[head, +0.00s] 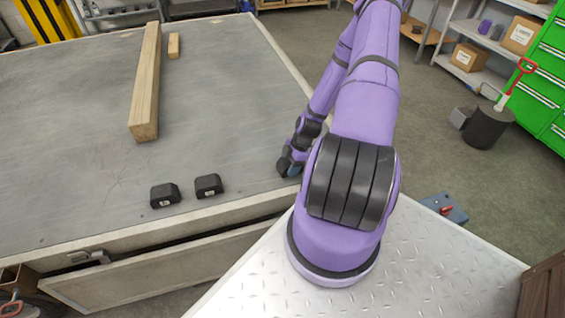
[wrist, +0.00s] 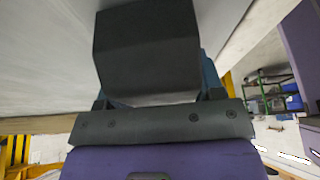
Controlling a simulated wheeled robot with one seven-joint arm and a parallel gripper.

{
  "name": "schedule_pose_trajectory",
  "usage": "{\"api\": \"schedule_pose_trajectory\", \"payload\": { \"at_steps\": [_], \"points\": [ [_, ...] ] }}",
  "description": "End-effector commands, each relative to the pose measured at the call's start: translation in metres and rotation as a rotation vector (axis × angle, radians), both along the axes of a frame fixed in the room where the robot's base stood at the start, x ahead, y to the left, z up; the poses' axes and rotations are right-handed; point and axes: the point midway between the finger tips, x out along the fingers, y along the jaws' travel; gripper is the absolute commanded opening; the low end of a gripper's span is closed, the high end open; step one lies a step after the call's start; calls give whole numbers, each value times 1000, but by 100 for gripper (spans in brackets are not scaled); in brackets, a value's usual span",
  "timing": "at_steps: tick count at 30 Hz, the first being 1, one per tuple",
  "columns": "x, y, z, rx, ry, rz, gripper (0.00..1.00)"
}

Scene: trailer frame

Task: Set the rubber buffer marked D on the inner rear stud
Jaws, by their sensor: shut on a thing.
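My gripper (head: 289,167) is low at the right edge of the grey bench top in the head view, partly behind my own purple arm. In the wrist view it is shut on a black rubber buffer (wrist: 148,50), a blocky piece with bevelled edges that fills the space beyond the gripper. No letter shows on its visible faces. Two more black buffers stand on the bench near its front edge, a left one (head: 165,194) and a right one (head: 208,185). Each has a small pale label, too small to read. I cannot make out the inner rear stud in either view.
A long timber beam (head: 147,85) and a small wood block (head: 173,46) lie on the grey bench top (head: 80,130). A tread-plate surface (head: 420,270) lies in front. Shelves, a green cabinet (head: 546,70) and a dark cylinder (head: 489,128) stand at right.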

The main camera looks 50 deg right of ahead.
Motion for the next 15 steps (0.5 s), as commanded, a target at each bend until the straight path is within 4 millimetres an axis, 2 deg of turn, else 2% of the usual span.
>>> {"api": "schedule_pose_trajectory", "payload": {
  "at_steps": [11,12,14,15],
  "points": [
    [0,0,-4,0,0,2,30],
    [0,0,-3,0,0,2,71],
    [0,0,-3,0,0,2,85],
    [0,0,-3,0,0,2,87]
  ]
}}
